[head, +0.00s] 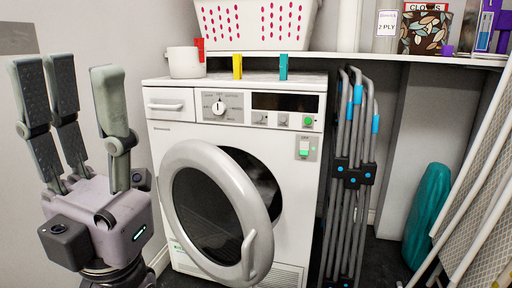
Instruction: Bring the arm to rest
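My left gripper (80,82) stands at the left side of the head view, its fingers pointing up. Its fingers are spread apart with nothing between them, so it is open and empty. It is left of the white dryer (290,150) and apart from it in the picture. The dryer's round door (222,205) hangs open toward me and covers much of the drum opening. My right gripper is not in view.
A white cup (184,62) and red, yellow and teal pegs stand on the dryer's top. A basket (255,25) sits on the shelf above. A folded grey rack (352,180) leans right of the dryer. A teal object (428,215) and ironing board (480,200) stand farther right.

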